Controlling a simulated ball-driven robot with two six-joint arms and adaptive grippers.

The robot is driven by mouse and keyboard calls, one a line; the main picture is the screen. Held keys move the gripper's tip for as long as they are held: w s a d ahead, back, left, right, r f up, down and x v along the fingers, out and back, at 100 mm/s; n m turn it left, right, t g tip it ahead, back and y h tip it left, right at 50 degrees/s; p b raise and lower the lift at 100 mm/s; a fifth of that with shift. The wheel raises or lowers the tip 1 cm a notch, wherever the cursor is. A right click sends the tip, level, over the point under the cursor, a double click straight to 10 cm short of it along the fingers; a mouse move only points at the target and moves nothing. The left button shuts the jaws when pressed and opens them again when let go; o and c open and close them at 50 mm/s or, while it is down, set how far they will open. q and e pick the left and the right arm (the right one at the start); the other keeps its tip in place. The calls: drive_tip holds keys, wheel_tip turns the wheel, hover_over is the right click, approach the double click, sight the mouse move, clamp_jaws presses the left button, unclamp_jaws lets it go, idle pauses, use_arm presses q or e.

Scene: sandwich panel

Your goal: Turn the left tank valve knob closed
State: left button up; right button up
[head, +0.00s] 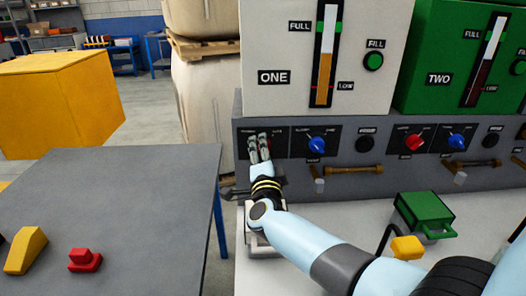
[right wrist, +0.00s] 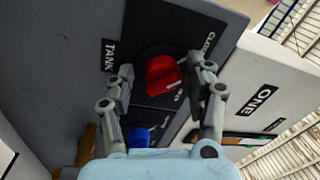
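The tank valve knob (right wrist: 163,75) is red and round with a white mark at its lower right in the right wrist view. It sits on a dark plate with a TANK label (right wrist: 109,55) on one side and a partly covered CLOSED label (right wrist: 208,44) on the other. My right gripper (head: 259,142) is at the left end of the grey control panel under tank ONE and hides this knob in the head view. In the right wrist view, its fingers (right wrist: 163,68) are open on either side of the knob, with visible gaps. My left gripper is not in view.
A blue knob (head: 317,145) is just right of my gripper; a brass handle (head: 353,170) is below it. A second red knob (head: 413,141) is further right. A green box (head: 424,210) stands on the light worktop. A grey table (head: 130,190) is at left.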

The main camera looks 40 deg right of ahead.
drive_tip(key=shift+s, duration=0.1)
drive_tip(key=v, duration=1.1)
drive_tip(key=shift+s+a, duration=0.25)
drive_tip(key=shift+s, duration=0.05)
